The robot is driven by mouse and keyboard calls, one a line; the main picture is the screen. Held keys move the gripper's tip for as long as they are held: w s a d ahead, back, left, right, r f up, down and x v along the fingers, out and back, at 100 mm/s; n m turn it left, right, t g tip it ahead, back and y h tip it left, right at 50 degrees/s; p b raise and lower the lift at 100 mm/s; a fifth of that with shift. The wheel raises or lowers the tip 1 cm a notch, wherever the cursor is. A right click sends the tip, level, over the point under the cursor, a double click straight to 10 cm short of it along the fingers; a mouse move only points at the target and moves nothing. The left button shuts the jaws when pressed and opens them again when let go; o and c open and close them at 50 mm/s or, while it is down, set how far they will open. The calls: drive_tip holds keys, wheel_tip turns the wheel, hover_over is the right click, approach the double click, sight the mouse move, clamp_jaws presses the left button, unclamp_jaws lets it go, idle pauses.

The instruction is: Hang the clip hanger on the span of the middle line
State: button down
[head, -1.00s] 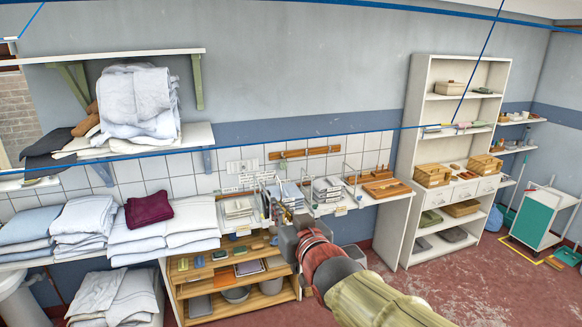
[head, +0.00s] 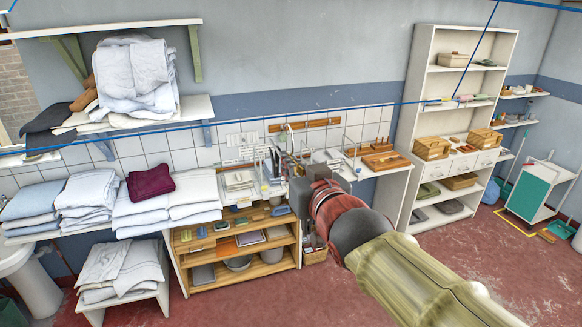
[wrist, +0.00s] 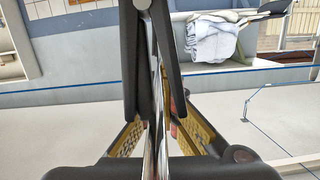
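My gripper (head: 287,178) is in the middle of the head view, in front of the worktop. In the wrist view its dark fingers (wrist: 157,40) are closed around a thin pale strip (wrist: 158,100), which appears to be part of the clip hanger. A pale curved hook (head: 289,128) rises above the gripper in the head view. The rest of the hanger is hard to make out. A blue line (head: 230,121) crosses the head view, just above the hook in the picture; their depth gap cannot be told. A blue line (wrist: 60,88) also crosses the wrist view behind the fingers.
Another blue line (head: 482,42) runs steeply at upper right. A white shelf unit (head: 408,130) stands right of my arm. Folded linen (head: 195,187) and a maroon cloth (head: 150,182) lie at left. A wooden shelf (head: 235,284) stands below. Open floor (head: 430,270) lies to the right.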

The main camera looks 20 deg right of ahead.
sight(271, 141)
drive_tip(key=shift+w+b, duration=1.75)
drive_tip(key=shift+w, duration=5.55)
drive_tip(key=shift+w+f+b, duration=0.3)
drive_tip(key=shift+f+b, duration=0.2)
drive_tip(key=shift+f, duration=0.05)
drive_tip(key=shift+w+f+b, duration=0.3)
drive_tip(key=shift+f+b, duration=0.2)
drive_tip(key=shift+f, duration=0.05)
drive_tip(key=shift+f+b, duration=0.45)
drive_tip(key=c, duration=2)
unclamp_jaws()
drive_tip(key=shift+o, duration=0.2)
drive_tip(key=shift+s, duration=0.1)
